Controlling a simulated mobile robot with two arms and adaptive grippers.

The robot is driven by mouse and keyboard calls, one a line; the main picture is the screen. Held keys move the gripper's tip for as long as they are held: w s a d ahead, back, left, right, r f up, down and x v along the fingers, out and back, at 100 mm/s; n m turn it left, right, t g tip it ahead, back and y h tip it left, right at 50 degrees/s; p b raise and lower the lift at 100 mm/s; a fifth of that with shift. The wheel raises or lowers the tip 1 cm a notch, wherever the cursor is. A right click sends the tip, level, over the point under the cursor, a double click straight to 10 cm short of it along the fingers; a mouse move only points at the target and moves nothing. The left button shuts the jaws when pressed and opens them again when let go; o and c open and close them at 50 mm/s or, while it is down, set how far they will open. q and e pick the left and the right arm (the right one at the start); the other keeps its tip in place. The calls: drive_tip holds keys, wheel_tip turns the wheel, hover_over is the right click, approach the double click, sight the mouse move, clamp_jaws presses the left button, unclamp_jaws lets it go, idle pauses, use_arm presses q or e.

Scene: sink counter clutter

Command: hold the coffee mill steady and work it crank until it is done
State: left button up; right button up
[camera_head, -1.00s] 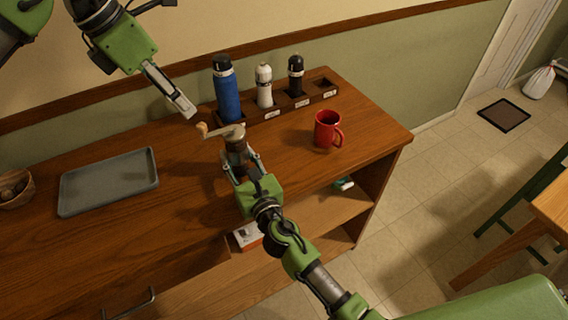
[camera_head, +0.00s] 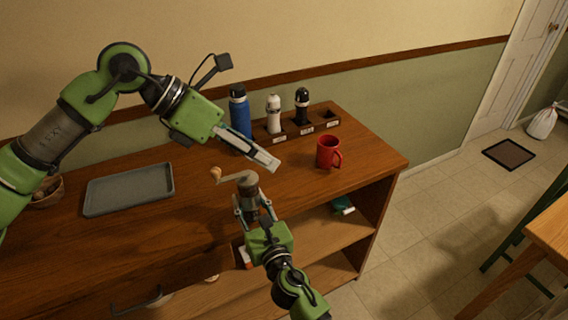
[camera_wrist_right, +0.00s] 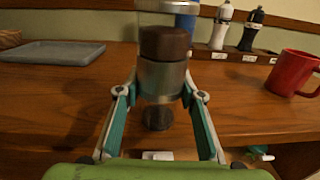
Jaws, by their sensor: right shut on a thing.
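The coffee mill (camera_head: 249,186) stands upright near the counter's front, with its crank arm pointing left to a wooden knob (camera_head: 215,172). In the right wrist view its metal and dark brown body (camera_wrist_right: 162,75) stands between the teal finger pads; its top is cut off. My right gripper (camera_head: 252,208) is shut on the mill from the front. My left gripper (camera_head: 270,162) hangs above and behind the mill, pointing down to the right, apart from the crank knob. Its fingers look close together, but I cannot tell whether they are fully shut.
A red mug (camera_head: 328,152) stands right of the mill. Behind are a blue bottle (camera_head: 240,115), a white shaker (camera_head: 273,115) and a dark shaker (camera_head: 302,106) at a labelled rack (camera_head: 327,117). A grey tray (camera_head: 130,190) and a bowl (camera_head: 48,191) are at the left.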

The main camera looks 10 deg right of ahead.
use_arm(q)
drive_tip(key=shift+s+d+r+g+h, duration=0.25)
drive_tip(key=shift+s+d+h, duration=0.3)
drive_tip(key=shift+s+d, duration=0.35)
drive_tip(key=shift+s+d+r+g+h, duration=0.15)
drive_tip(key=shift+s+d+r+h, duration=0.15)
drive_tip(key=shift+s+d+h, duration=0.55)
drive_tip(key=shift+w+d+y, duration=0.25)
drive_tip(key=shift+y, duration=0.05)
drive_tip(key=shift+s+d+f, duration=0.1)
drive_tip(key=shift+s+d, duration=0.05)
clamp_jaws()
drive_tip(key=m+t+y, duration=0.3)
drive_tip(key=t+y, duration=0.2)
drive_tip(key=y, duration=1.2)
approach(223, 178)
drive_tip(key=shift+s+a+f, duration=0.2)
drive_tip(key=shift+a+f, duration=0.4)
drive_tip(key=shift+a, duration=0.05)
drive_tip(key=shift+s+a+f, duration=0.2)
drive_tip(key=shift+a+f, duration=0.4)
drive_tip(key=shift+a, duration=0.1)
drive_tip(key=shift+s+a+f, duration=0.2)
drive_tip(key=shift+a+f, duration=0.35)
drive_tip(key=shift+a, duration=0.1)
